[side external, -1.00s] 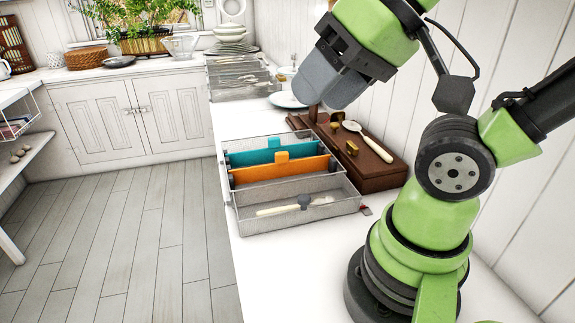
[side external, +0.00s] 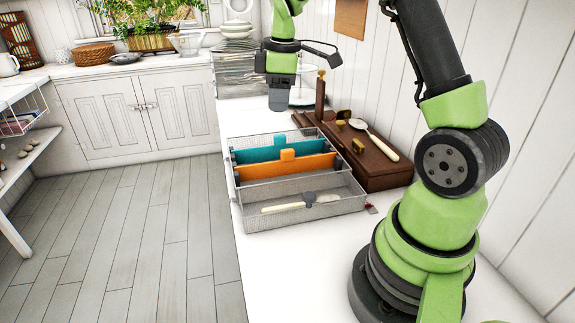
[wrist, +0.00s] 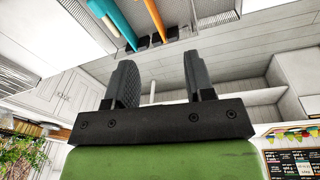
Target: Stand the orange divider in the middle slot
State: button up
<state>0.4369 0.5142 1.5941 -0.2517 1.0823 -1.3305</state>
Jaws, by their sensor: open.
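The orange divider (side external: 286,168) stands upright across the mesh tray (side external: 262,218), parallel to the teal divider (side external: 275,154) behind it. It sits around the tray's middle; the slots at its ends are too small to make out. The wrist view shows part of the orange divider (wrist: 155,16) and the teal divider (wrist: 118,20) at the top edge. My gripper (side external: 280,104) is beyond the tray's far side, apart from both dividers. In the wrist view my gripper (wrist: 160,72) has its two fingers apart with nothing between them.
A pale-handled utensil (side external: 285,207) lies in the tray's front compartment. A brown wooden box (side external: 375,172) with a spoon (side external: 370,137) and an upright post (side external: 320,95) stands to the right. Plates (side external: 232,35) and wire trays (side external: 240,78) stand behind.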

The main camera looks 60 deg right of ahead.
jog(key=d+f, duration=0.1)
jog(key=f, duration=0.1)
jog(key=d+f+n+g, duration=0.1)
jog(key=d+f, duration=0.1)
jog(key=d+f+n, duration=0.1)
jog(key=f, duration=0.1)
jog(key=shift+w+d, duration=0.2)
jog(key=shift+w, duration=0.05)
send_over(288, 150)
jog(key=f, duration=0.4)
jog(key=shift+s+a+f, duration=0.1)
jog(key=shift+a+f, duration=0.05)
jog(key=shift+a, duration=0.05)
jog(key=f, duration=0.6)
jog(key=shift+d, duration=0.2)
jog(key=shift+r, duration=0.1)
grip_shut()
